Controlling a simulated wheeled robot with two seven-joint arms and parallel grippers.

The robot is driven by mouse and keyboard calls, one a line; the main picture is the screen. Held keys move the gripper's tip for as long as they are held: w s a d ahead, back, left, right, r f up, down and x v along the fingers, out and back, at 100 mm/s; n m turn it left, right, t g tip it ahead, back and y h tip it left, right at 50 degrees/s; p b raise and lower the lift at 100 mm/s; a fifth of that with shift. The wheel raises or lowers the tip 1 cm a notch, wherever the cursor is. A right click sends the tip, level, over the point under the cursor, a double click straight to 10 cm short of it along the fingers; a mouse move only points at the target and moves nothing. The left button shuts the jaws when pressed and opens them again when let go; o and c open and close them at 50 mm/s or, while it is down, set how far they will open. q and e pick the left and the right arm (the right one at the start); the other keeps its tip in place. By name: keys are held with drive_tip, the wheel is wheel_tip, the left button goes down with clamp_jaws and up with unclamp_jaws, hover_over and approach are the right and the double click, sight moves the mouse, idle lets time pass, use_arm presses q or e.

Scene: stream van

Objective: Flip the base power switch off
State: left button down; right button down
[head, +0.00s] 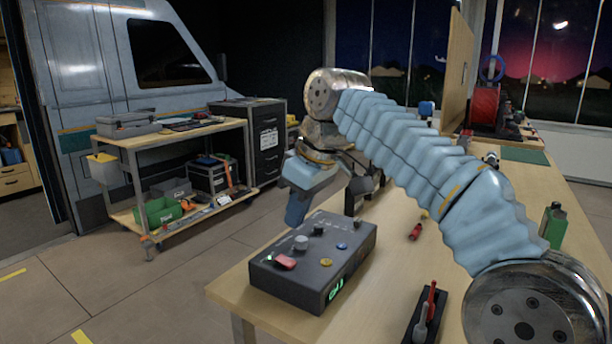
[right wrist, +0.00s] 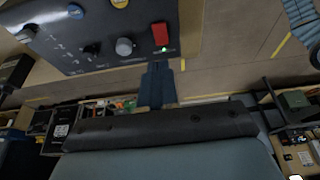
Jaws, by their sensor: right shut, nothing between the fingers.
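A dark grey control box (head: 325,277) sits on the corner of the wooden bench. Its red switch (head: 285,262) is on top near the left edge, with a small lit green light beside it. The red switch (right wrist: 160,34) and green light (right wrist: 164,49) also show in the right wrist view. My right gripper (head: 295,217) is shut and empty, pointing down just behind the box in the head view. In the right wrist view its closed fingers (right wrist: 156,66) end a little short of the box edge, below the switch. My left gripper is not in view.
The box also carries a grey knob (head: 301,242), a blue button (head: 342,246) and a yellow button (head: 326,262). A red-handled screwdriver (head: 416,231) and a black tray (head: 426,318) lie on the bench (head: 384,285). A tool cart (head: 185,138) stands beyond open floor.

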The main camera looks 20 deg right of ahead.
drive_tip(key=v, duration=0.6)
drive_tip(key=shift+a+r, duration=0.1)
drive_tip(key=shift+a, duration=0.05)
drive_tip(key=shift+w+a+r, duration=0.1)
drive_tip(key=shift+w+a, duration=0.05)
drive_tip(key=shift+a, duration=0.1)
idle(0.3)
drive_tip(key=b, duration=0.4)
approach(280, 258)
drive_tip(key=x, duration=0.6)
drive_tip(key=shift+a, duration=0.1)
drive_tip(key=shift+f, duration=0.3)
